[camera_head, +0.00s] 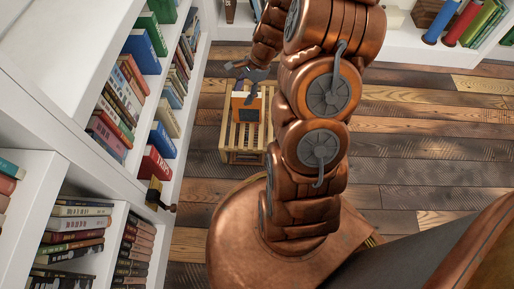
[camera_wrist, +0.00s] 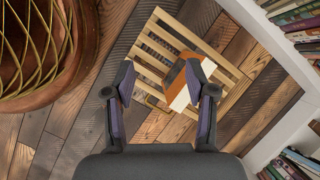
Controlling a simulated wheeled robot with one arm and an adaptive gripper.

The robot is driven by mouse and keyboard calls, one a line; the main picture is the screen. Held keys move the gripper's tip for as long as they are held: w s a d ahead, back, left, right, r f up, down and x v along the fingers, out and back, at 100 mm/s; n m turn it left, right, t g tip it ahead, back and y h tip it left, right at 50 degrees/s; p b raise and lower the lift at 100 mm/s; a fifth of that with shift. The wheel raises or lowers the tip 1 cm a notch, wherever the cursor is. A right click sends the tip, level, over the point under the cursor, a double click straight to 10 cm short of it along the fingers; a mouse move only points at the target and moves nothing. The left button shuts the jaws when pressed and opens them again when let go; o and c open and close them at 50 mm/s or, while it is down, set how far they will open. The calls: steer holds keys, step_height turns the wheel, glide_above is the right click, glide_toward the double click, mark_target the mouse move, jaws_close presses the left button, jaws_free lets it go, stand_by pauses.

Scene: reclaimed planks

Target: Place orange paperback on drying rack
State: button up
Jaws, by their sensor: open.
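The orange paperback (camera_head: 239,108) is on the slatted wooden drying rack (camera_head: 233,140), which stands on the plank floor. Its dark panel faces the head camera. In the wrist view the paperback (camera_wrist: 181,93) shows an orange face, a pale edge and a dark side, over the slats of the rack (camera_wrist: 215,54). My gripper (camera_head: 240,76) is above the paperback. In the wrist view my gripper (camera_wrist: 166,92) is open with nothing held, and the paperback lies beyond the fingertips, partly behind the right finger. I cannot tell the exact gap between fingers and book.
White bookshelves (camera_head: 90,140) full of books run along the left. A small brass-and-dark object (camera_head: 155,194) stands at the shelf edge. Another shelf (camera_head: 405,45) lies along the back. Plank floor (camera_head: 420,150) is clear to the right. A copper wire-topped form (camera_wrist: 35,50) fills the wrist view's upper left.

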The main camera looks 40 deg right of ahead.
steer(key=s+a+r+n+g+h, duration=0.2)
steer(key=s+a+r+n+g, duration=0.2)
steer(key=s+a+r+n, duration=1.1)
steer(key=s+a+r+n+g+h, duration=0.1)
steer(key=s+n, duration=0.3)
steer(key=s, duration=0.8)
steer(key=shift+r+h, duration=0.45)
steer(key=shift+h, duration=0.25)
